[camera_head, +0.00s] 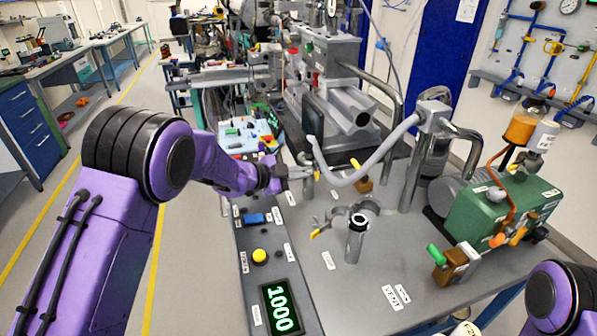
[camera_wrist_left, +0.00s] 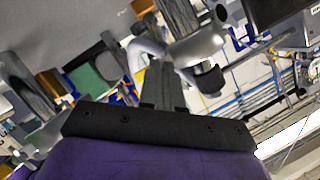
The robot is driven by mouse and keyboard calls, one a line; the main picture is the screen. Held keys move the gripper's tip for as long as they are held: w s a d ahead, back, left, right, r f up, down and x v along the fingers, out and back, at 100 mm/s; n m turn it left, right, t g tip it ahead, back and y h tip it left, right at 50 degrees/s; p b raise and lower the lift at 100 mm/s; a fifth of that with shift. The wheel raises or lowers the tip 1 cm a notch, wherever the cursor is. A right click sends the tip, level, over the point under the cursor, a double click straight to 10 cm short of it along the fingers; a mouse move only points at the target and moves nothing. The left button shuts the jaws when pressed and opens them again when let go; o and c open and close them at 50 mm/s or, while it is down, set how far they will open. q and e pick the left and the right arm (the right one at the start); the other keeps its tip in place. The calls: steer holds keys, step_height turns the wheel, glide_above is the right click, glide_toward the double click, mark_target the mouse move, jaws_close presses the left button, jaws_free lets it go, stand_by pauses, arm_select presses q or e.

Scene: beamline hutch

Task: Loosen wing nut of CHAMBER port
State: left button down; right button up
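My left gripper (camera_head: 299,172) reaches over the grey bench from the left, level with the bent grey hose. In the left wrist view its two dark fingers (camera_wrist_left: 163,84) lie close together, with nothing seen between them. A yellow wing-shaped handle (camera_head: 355,164) shows by the hose, right of the fingertips. A small yellow piece (camera_head: 317,176) is close to the fingertips; contact cannot be told. Another yellow wing handle (camera_head: 320,233) sits on a metal clamp (camera_head: 364,209) beside an upright tube (camera_head: 356,240). The port labels are too small to read. My right gripper is out of view.
The grey hose (camera_head: 372,170) curves to a metal pipe fitting (camera_head: 430,112). A green pump (camera_head: 505,215) stands at right. A control strip with a yellow button (camera_head: 260,256) and a display reading 1000 (camera_head: 281,308) runs along the left edge. The front bench surface is mostly clear.

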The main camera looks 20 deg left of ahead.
arm_select(q)
steer(key=n+g+p, duration=0.1)
steer(key=p, duration=0.1)
steer(key=n+g+p, duration=0.1)
steer(key=n+p, duration=0.1)
steer(key=p, duration=0.1)
steer(key=n+h+p, duration=0.1)
steer(key=p, duration=0.1)
steer(key=shift+w+a+r+g+p, duration=0.15)
steer(key=shift+w+g+p, duration=0.1)
steer(key=shift+g+p, duration=0.15)
steer(key=shift+n, duration=0.4)
steer(key=c, duration=1.3)
jaws_free()
